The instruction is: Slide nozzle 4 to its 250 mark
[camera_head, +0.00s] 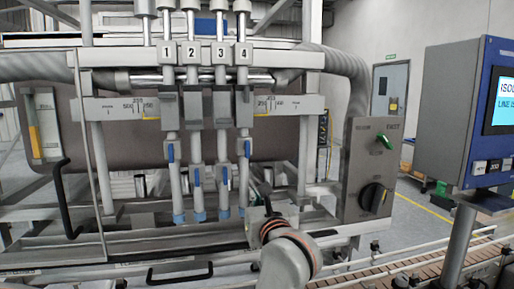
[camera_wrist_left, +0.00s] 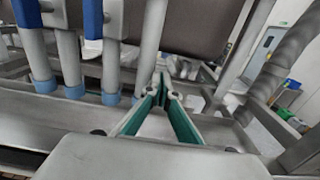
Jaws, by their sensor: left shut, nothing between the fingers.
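My right gripper is not in view.
Nozzles 1 (camera_head: 173,150) and 2 (camera_head: 196,150) stand further left. A grey control box (camera_head: 372,165) with a green switch and black knob is at right. A blue-framed screen (camera_head: 498,100) and a conveyor (camera_head: 420,270) are further right. Open space lies right of nozzle 4.

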